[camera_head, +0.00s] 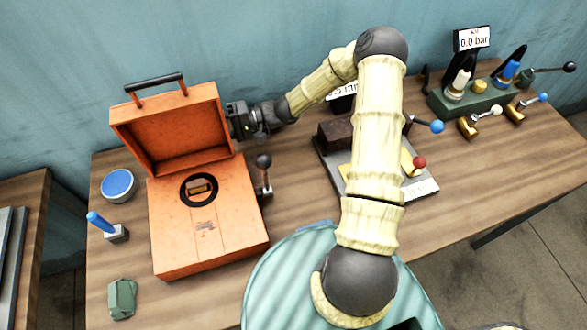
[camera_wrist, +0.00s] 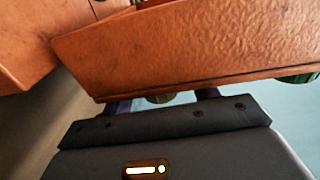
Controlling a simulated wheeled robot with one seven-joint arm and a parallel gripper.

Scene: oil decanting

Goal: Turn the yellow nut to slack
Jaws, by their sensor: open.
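A small yellow nut-like piece (camera_head: 480,85) sits on the green block (camera_head: 455,104) at the back right, between a cream-handled and a blue-handled fitting. It is too small to see which way it is turned. My gripper (camera_head: 236,121) is far to its left, at the right edge of the raised lid of the orange case (camera_head: 209,240). In the wrist view the orange lid (camera_wrist: 190,45) fills the space ahead and covers most of the open fingers. I cannot tell whether they touch the lid. The yellow piece is not in the wrist view.
A lever with a dark knob (camera_head: 264,162) stands beside the case. A plate with a red-knobbed lever (camera_head: 419,162) lies mid-table, partly behind my arm. A display reading 0.0 bar (camera_head: 474,39) stands behind the green block. Bare tabletop (camera_head: 480,180) lies at right.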

